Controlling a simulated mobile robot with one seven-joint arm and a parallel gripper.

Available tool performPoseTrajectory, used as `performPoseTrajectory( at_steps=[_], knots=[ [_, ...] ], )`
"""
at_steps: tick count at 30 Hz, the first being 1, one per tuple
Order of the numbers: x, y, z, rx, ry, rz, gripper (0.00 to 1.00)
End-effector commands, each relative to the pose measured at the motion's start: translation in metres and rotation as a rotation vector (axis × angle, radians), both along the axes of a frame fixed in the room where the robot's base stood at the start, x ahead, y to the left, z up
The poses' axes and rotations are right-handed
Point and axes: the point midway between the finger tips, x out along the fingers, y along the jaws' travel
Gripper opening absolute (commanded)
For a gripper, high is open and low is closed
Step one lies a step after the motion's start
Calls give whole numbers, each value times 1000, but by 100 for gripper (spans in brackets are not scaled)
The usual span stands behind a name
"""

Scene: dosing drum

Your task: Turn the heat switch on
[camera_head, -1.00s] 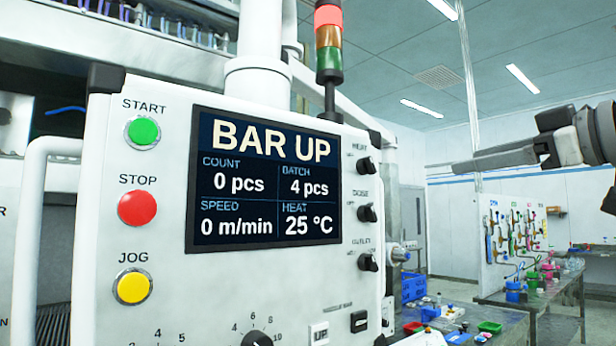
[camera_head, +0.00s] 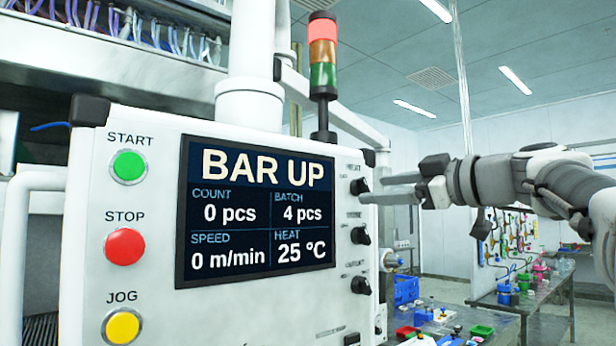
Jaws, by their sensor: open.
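The heat switch (camera_head: 359,187) is a small black rotary knob under the label HEAT, the top one of a column at the right edge of the white control panel (camera_head: 150,290). Its exact pointer direction is too small to tell. The panel's screen (camera_head: 258,212) reads BAR UP and HEAT 25 °C. My gripper (camera_head: 370,189) is open and comes in from the right, level with the heat switch. Its grey fingertips are close to the knob. I cannot tell whether they touch it. Nothing is seen held between the fingers.
Two similar black knobs (camera_head: 360,236) (camera_head: 361,285) sit below the heat switch. Green, red and yellow buttons (camera_head: 125,247) line the panel's left. A signal tower (camera_head: 323,60) with its red top lit stands behind. Tables with small items (camera_head: 545,298) stand at the right.

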Motion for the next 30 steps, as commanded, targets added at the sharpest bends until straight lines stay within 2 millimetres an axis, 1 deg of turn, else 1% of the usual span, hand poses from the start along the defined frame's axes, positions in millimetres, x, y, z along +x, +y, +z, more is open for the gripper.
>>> performPoseTrajectory(
  at_steps=[1, 3, 7, 18, 23, 27, 30],
  knots=[
    [7, 4, 4, 1, 2, 2, 69],
    [13, 9, 3, 1, 2, 1, 69],
    [21, 15, 2, 0, 0, 0, 69],
    [24, 18, 0, 0, 0, 0, 69],
    [24, 17, 0, 0, 0, -1, 40],
    [24, 17, 0, 0, 0, -1, 15],
    [24, 17, 0, 0, 0, -1, 0]
  ],
)
